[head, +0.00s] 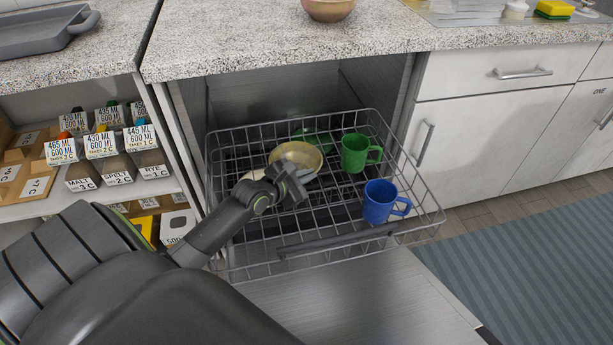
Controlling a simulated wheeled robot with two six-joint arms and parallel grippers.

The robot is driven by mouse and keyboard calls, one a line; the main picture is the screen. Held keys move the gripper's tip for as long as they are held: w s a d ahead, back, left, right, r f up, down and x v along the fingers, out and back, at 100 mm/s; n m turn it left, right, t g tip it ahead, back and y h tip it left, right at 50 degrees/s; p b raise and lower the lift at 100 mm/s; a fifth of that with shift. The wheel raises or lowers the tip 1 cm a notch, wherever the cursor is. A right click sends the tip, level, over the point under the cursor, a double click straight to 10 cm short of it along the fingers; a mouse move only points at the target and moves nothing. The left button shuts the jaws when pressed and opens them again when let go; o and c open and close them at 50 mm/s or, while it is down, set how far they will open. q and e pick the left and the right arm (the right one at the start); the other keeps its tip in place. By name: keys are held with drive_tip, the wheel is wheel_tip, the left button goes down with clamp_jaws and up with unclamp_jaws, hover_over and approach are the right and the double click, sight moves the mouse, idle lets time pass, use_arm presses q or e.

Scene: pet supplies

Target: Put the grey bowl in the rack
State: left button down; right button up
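The wire rack (330,255) is pulled out over the lowered dishwasher door. My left gripper (292,182) is over the rack, at the near side of a yellowish-tan bowl (297,154) in it. The gripper overlaps the bowl's near edge. I cannot tell whether it touches the bowl or how far its fingers are apart. No bowl in view looks clearly grey. A second, brownish bowl (329,9) stands on the counter at the top edge, partly cut off. My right gripper is not in view.
In the rack are a green mug (355,153), a blue mug (379,202) and a green dish (316,138) behind the tan bowl. The counter (240,45) overhangs the rack's back. Shelves with labelled boxes (103,150) stand left. A grey tray (42,36) lies on the left counter.

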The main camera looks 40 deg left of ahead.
use_arm(q)
drive_tip(key=c, duration=1.6)
unclamp_jaws()
drive_tip(key=shift+f, duration=0.1)
drive_tip(key=shift+c, duration=0.2)
